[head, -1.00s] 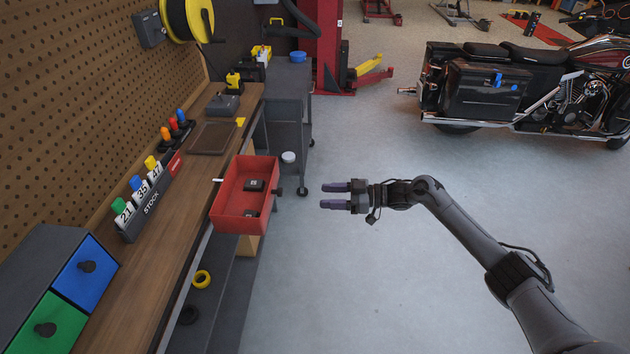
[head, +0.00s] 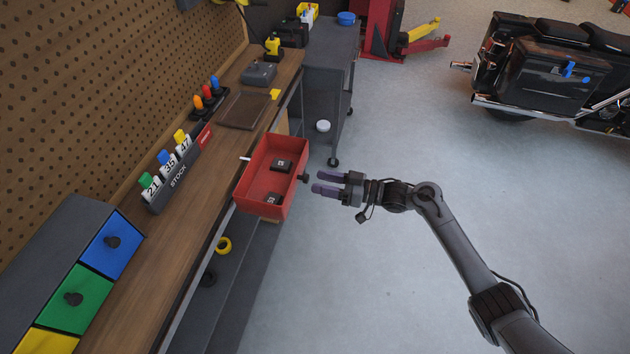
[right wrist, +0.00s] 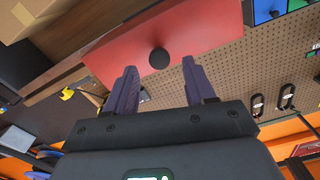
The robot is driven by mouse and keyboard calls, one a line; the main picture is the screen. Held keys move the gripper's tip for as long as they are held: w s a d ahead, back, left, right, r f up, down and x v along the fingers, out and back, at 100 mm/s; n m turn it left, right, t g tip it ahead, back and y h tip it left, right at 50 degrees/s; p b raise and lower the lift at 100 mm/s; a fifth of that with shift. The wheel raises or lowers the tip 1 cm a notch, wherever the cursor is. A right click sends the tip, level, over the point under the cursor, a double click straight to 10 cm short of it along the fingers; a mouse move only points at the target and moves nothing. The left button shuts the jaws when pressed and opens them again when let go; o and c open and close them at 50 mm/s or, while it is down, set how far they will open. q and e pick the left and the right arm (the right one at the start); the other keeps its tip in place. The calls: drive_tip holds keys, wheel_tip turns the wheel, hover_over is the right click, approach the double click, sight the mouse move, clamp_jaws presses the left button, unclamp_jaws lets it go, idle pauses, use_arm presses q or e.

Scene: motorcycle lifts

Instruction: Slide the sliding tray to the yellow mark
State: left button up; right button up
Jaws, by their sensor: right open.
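The red tray (head: 270,178) is an open box jutting out over the bench's front edge, with small black items inside. A dark knob (head: 305,177) sticks out of its right side. A small yellow mark (head: 275,94) lies farther back along the bench edge; the tray is well short of it. My right gripper (head: 318,182) is open and empty, its fingertips just short of the knob. In the right wrist view the knob (right wrist: 159,58) shows between the open fingers, against the red tray front (right wrist: 175,30). My left gripper is out of view.
The wooden bench (head: 190,225) holds a brown panel (head: 243,110), a stock rack (head: 178,180) and a cabinet with coloured drawers (head: 85,300). A grey cart (head: 335,70) stands behind the tray. The floor on the right is clear up to the motorcycle (head: 555,80).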

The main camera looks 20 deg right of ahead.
drive_tip(key=shift+x, duration=1.45)
drive_tip(key=shift+c, duration=0.4)
clamp_jaws()
